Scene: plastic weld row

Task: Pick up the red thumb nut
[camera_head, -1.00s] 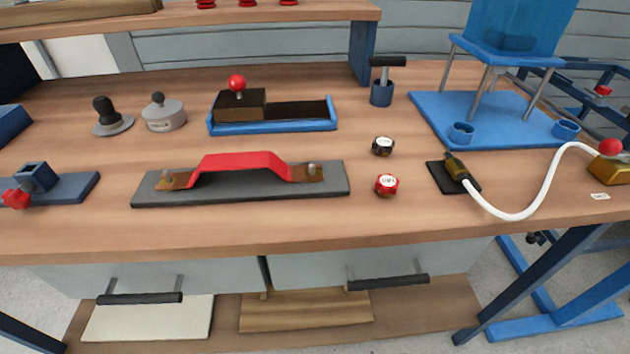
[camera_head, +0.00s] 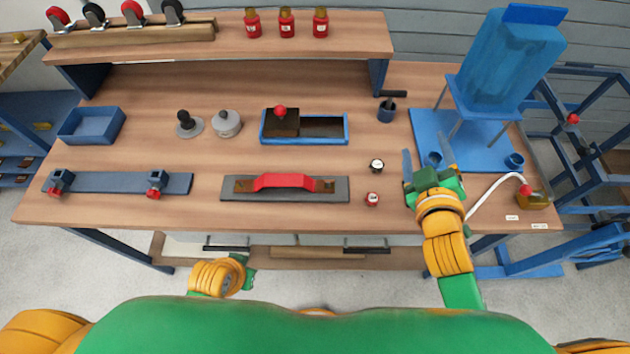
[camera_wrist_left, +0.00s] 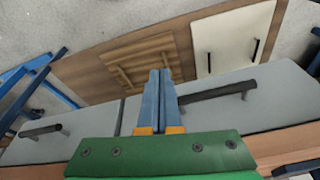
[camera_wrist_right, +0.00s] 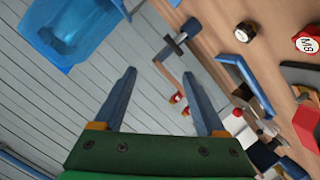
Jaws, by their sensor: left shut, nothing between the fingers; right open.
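The red thumb nut (camera_head: 372,199), short and round with a white marked top, stands on the bench in front of the black nut (camera_head: 377,165). It also shows at the right edge of the right wrist view (camera_wrist_right: 307,42). My right gripper (camera_head: 427,153) is open and empty, over the bench to the right of both nuts, with its fingers pointing away from me. My left gripper (camera_wrist_left: 160,75) is shut and empty, low in front of the bench; its fingers show together in the left wrist view, above the drawer fronts.
A grey plate with a red handle (camera_head: 285,183) lies left of the nut. A blue stand (camera_head: 460,140) with a tank, and a white hose (camera_head: 490,195), are on the right. Bare wood surrounds the nut.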

